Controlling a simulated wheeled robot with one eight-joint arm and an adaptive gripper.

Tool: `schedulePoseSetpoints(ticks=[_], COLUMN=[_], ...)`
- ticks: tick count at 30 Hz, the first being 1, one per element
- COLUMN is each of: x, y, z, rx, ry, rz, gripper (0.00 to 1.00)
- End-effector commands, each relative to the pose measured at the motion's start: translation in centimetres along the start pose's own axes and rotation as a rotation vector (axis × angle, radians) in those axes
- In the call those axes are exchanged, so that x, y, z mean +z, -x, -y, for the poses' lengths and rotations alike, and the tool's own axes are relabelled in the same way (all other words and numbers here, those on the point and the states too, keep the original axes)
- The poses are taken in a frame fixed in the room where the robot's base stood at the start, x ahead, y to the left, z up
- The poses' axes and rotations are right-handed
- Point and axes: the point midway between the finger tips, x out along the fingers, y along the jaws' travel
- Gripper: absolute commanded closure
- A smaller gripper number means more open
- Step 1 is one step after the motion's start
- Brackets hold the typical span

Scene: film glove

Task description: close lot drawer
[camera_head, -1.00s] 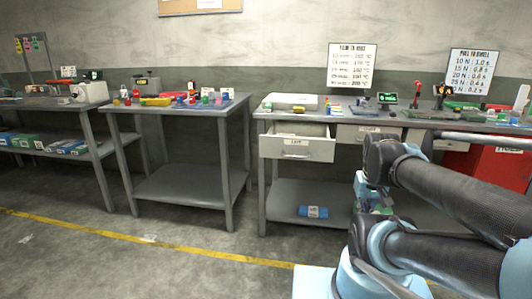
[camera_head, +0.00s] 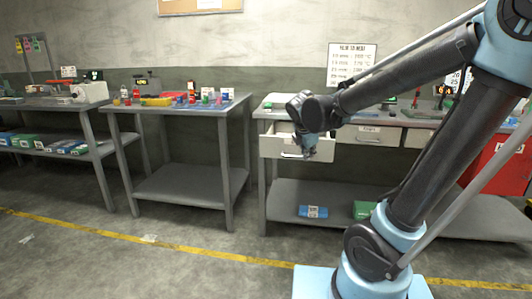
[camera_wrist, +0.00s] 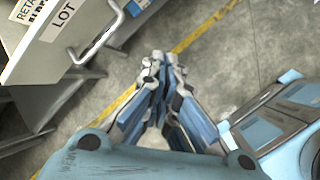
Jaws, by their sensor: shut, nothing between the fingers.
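The lot drawer (camera_head: 272,146) is a pale drawer at the left end of the right-hand bench, and it stands pulled out. In the wrist view its front (camera_wrist: 62,38) fills the upper left, with a "LOT" label and a metal bar handle (camera_wrist: 98,36). My gripper (camera_head: 308,152) is in front of the drawer's right part in the head view and hides some of it. In the wrist view my gripper (camera_wrist: 158,60) is shut and empty, its fingertips to the right of the handle and apart from it in the picture.
Another closed drawer (camera_head: 368,135) is to the right. A second table (camera_head: 190,184) stands left, and the floor in front is clear.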

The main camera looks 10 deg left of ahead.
Motion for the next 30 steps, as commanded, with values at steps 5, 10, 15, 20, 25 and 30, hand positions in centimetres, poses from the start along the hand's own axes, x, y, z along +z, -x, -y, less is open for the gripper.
schedulePoseSetpoints(ticks=[5, 10, 15, 20, 25, 30], x=[-5.3, -10.1, -12.9, -13.6, -13.6, -13.4], y=[0.5, 1.2, 1.7, 1.4, -0.1, -2.3], z=[-6.6, -10.9, -12.9, -13.5, -14.0, -14.5], rx=[0.099, 0.172, 0.209, 0.218, 0.218, 0.217], ry=[0.410, 0.717, 0.886, 0.931, 0.930, 0.928], rz=[0.042, 0.095, 0.132, 0.144, 0.144, 0.144], gripper=[1.00, 1.00, 1.00, 1.00, 1.00, 1.00])
